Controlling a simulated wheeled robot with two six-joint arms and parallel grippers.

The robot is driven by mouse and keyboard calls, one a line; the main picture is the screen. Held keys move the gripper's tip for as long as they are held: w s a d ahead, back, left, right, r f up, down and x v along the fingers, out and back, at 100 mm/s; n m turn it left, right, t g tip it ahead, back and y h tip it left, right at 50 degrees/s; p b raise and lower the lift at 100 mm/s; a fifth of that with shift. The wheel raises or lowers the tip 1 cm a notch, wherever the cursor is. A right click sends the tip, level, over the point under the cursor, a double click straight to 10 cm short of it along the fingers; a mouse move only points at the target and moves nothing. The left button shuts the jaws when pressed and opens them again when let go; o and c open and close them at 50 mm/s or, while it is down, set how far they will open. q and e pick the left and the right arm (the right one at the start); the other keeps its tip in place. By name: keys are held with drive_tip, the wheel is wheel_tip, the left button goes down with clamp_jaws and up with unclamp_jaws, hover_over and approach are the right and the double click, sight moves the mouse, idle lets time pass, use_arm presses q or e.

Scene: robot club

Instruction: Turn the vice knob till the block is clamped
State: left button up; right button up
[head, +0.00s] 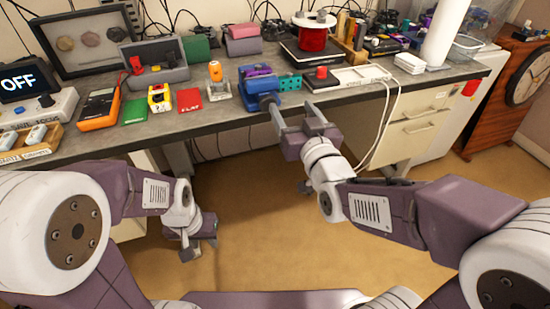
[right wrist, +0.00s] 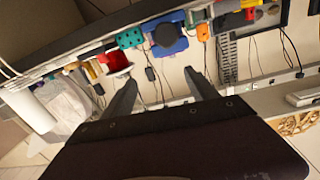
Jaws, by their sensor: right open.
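The blue vice (head: 262,90) stands at the bench's front edge, and it also shows in the right wrist view (right wrist: 180,46). A dark round knob (right wrist: 165,36) is on its front. A purple piece (head: 257,71) is at the vice's top; I cannot tell whether the jaws touch it. A teal piece with holes (head: 291,82) is beside the vice on the right. My right gripper (head: 296,112) is open and empty, in front of and below the vice, its fingers apart from the knob. My left gripper (head: 196,250) hangs low, away from the bench; its opening is unclear.
The grey bench (head: 215,118) is crowded. A white power strip (head: 360,75) with hanging cables is on the right. The floor in front is clear.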

drive_tip(key=y+b, duration=0.1)
drive_tip(key=b, duration=0.1)
approach(267, 102)
drive_tip(key=x, duration=0.9)
drive_tip(key=shift+w+d+f+n, duration=0.2)
drive_tip(key=shift+d+f+n, duration=0.05)
drive_tip(key=shift+f+n, duration=0.1)
drive_tip(key=c, duration=1.4)
use_arm(q)
drive_tip(key=f, duration=0.2)
drive_tip(key=w+f, duration=0.1)
drive_tip(key=f, duration=0.1)
drive_tip(key=shift+a+f, duration=0.15)
drive_tip(key=shift+f, duration=0.15)
use_arm(e)
drive_tip(key=shift+o, duration=0.2)
